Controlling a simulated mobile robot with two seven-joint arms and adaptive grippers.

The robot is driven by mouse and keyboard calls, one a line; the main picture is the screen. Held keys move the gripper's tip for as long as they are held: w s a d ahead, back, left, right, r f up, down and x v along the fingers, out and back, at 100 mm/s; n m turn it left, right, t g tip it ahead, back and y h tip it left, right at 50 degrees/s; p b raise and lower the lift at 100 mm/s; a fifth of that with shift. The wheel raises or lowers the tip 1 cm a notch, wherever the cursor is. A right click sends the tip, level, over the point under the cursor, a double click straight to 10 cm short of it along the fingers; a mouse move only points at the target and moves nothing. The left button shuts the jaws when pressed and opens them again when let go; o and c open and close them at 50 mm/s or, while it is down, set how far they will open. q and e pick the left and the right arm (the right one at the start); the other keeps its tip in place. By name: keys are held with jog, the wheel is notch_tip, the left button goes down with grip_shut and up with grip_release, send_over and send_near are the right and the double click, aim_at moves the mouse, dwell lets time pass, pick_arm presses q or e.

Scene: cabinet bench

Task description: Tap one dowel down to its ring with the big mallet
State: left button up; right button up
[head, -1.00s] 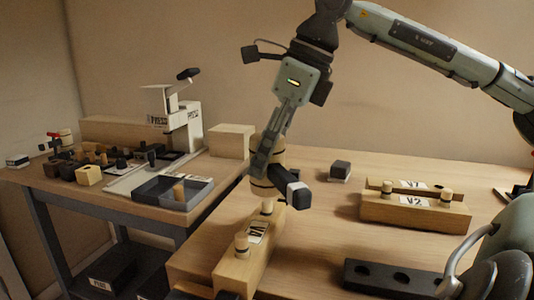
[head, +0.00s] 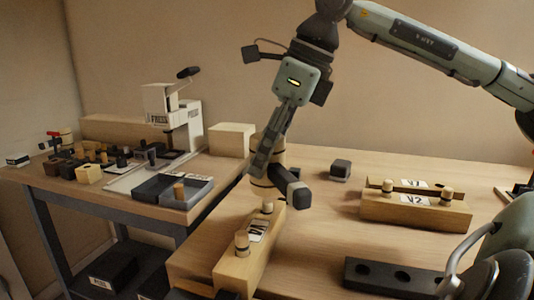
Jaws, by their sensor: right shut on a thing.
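My right gripper (head: 262,160) points down over the bench and is shut on the big mallet. The mallet's pale wooden head (head: 277,157) with dark bands is partly hidden behind the fingers. Its dark handle (head: 294,187) sticks out toward the lower right. Below the mallet is a wooden block (head: 240,272) with a white label that I cannot read clearly. A far dowel (head: 267,207) stands in it just under the mallet head, and a near dowel (head: 241,243) stands upright at its front. Whether the head touches the far dowel is unclear. My left gripper is not in view.
A dark strip with holes (head: 390,277) lies at front right, and a small dark block (head: 340,170) behind. A side table at left holds a press (head: 178,127) and a grey tray (head: 150,190).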

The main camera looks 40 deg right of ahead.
aim_at(262, 135)
jog(key=shift+r+p, duration=2.35)
jog(key=shift+r, duration=0.25)
